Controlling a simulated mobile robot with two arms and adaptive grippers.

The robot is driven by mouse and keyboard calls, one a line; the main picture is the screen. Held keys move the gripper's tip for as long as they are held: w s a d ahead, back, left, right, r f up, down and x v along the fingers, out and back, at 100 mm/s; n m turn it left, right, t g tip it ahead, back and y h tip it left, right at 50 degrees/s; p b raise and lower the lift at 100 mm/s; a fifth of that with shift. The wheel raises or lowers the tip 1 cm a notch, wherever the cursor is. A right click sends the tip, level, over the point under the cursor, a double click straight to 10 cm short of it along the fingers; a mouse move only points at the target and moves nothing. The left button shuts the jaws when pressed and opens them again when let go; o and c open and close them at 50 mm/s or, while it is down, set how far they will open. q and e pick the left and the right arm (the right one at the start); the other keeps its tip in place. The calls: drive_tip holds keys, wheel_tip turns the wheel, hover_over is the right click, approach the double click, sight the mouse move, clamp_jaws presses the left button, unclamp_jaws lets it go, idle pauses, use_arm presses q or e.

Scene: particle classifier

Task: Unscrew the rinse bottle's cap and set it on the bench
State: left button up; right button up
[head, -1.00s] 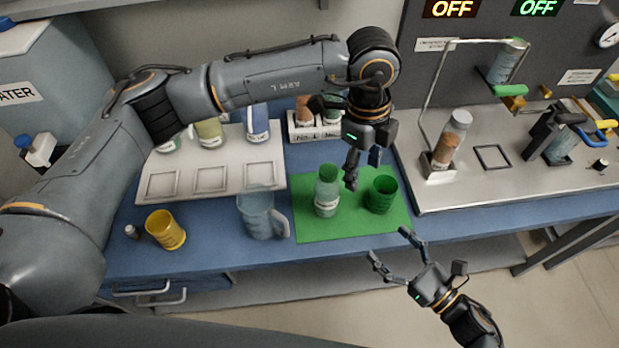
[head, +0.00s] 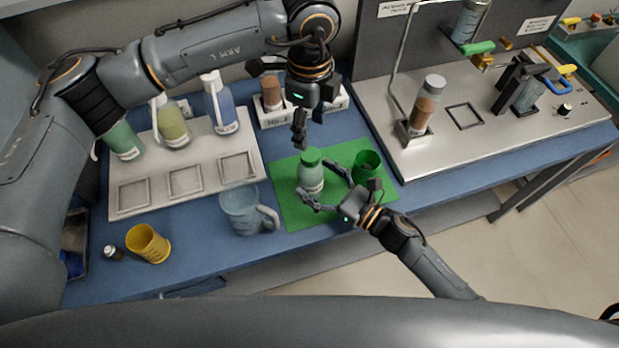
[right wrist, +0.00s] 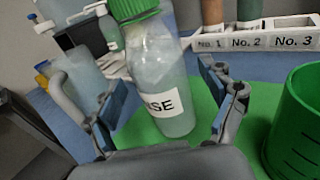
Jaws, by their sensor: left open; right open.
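The rinse bottle (head: 311,182), pale and see-through with a green cap (head: 311,159), stands upright on the green mat (head: 290,212). The cap is on the bottle. My right gripper (head: 316,183) is open, with its fingers on either side of the bottle's body. In the right wrist view the bottle (right wrist: 158,65) stands between the spread fingers, with part of its label readable; gaps show beside it, and the green cap (right wrist: 133,8) is cut by the top edge. My left gripper (head: 303,128) is open and empty, pointing down above and behind the bottle.
A green cup (head: 367,165) stands close right of the bottle. A clear jug (head: 240,211) stands left of the mat, a yellow cup (head: 148,243) farther left. A white numbered rack (head: 335,101) is behind. Bare blue bench (head: 200,235) shows at the front left.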

drive_tip(key=shift+x, duration=1)
drive_tip(key=shift+d, duration=0.1)
clamp_jaws()
